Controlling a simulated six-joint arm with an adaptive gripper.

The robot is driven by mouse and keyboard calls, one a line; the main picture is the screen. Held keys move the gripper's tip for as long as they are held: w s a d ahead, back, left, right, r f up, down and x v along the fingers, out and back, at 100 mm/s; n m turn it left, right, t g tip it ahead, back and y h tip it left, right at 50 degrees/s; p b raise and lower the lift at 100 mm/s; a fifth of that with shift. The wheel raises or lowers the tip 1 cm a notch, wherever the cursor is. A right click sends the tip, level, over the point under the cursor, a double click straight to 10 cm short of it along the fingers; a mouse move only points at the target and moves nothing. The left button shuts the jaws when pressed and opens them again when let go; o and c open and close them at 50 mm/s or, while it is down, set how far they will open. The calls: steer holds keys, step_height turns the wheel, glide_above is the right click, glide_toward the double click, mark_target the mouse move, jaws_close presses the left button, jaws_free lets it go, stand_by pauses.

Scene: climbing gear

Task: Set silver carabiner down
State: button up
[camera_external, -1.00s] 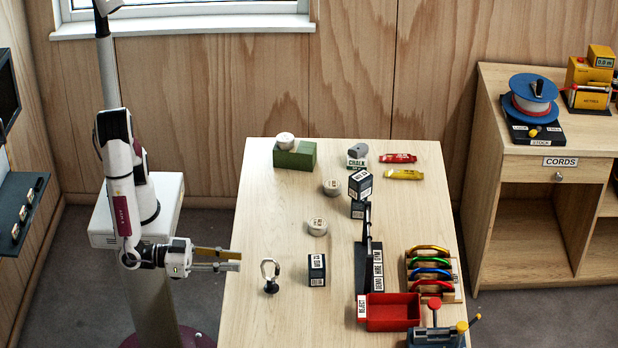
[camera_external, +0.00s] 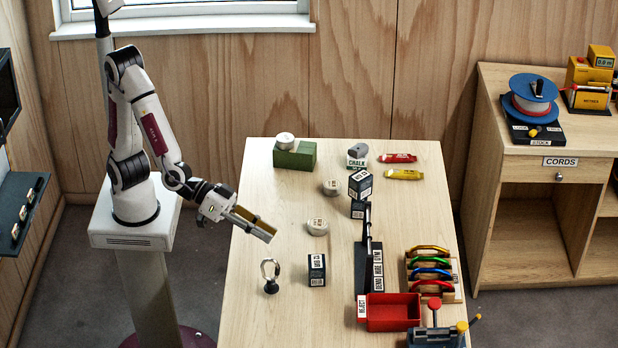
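The silver carabiner (camera_external: 269,268) stands upright on a small dark stand (camera_external: 271,287) near the left front of the wooden table. My gripper (camera_external: 270,238) is above the table's left side, behind the carabiner in the picture and apart from it. It points down and to the right. No object shows in it. Its fingers look close together, and whether they are open or shut is too small to tell.
A dark labelled block (camera_external: 317,269) stands right of the carabiner. Round labelled tins (camera_external: 317,227) lie behind it. The table's left front is mostly clear.

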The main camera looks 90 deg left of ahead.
steer(key=s+a+g+y, duration=0.1)
steer(key=s+a+g, duration=0.1)
steer(key=s+a, duration=0.5)
steer(key=s+a+g+y, duration=0.2)
steer(key=s+a, duration=0.5)
steer(key=a, duration=0.8)
steer(key=s+a+g+y, duration=0.1)
steer(key=s+a+g, duration=0.2)
steer(key=s+a, duration=0.5)
steer(key=a, duration=0.3)
steer(key=shift+y, duration=0.4)
steer(key=shift+r, duration=0.1)
